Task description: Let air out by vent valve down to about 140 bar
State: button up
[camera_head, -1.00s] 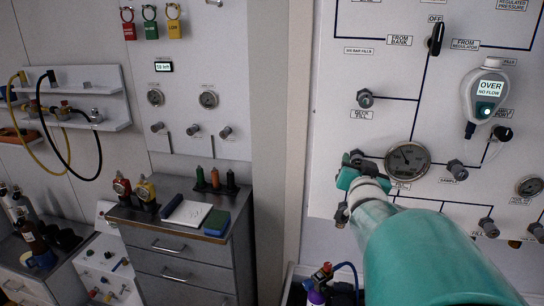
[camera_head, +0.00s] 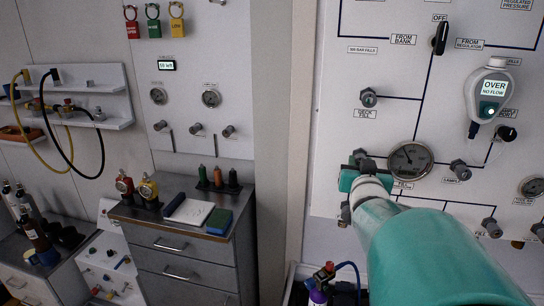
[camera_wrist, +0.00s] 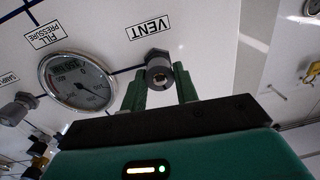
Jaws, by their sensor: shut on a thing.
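The vent valve (camera_wrist: 158,72) is a grey knob beside the VENT label (camera_wrist: 148,28) in the wrist view. My gripper (camera_wrist: 160,78) is shut on it, with one green finger on each side. In the head view my gripper (camera_head: 355,178) is at the panel, left of the fill gauge, and mostly hides the valve. The fill pressure gauge (camera_wrist: 78,84) is a round dial next to the valve. It also shows in the head view (camera_head: 410,161). Its needle is visible, but the scale is too small to read surely.
On the panel are the decant fill knob (camera_head: 368,97), the sample knob (camera_head: 459,171) and a black selector (camera_head: 440,38) near OFF. A hanging meter (camera_head: 488,92) reads OVER NO FLOW. A purple-topped cylinder (camera_head: 318,296) stands below. A drawer cabinet (camera_head: 185,245) is at left.

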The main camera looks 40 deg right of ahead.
jog(key=n, duration=0.5)
jog(key=shift+d+n, duration=0.1)
jog(key=shift+n, duration=0.2)
dwell(0.4)
jog(key=o, duration=1)
jog(key=shift+d, duration=0.15)
jog(key=shift+c, duration=0.2)
jog(key=shift+a, duration=0.2)
jog(key=shift+s+a, duration=0.1)
jog(key=shift+a, duration=0.05)
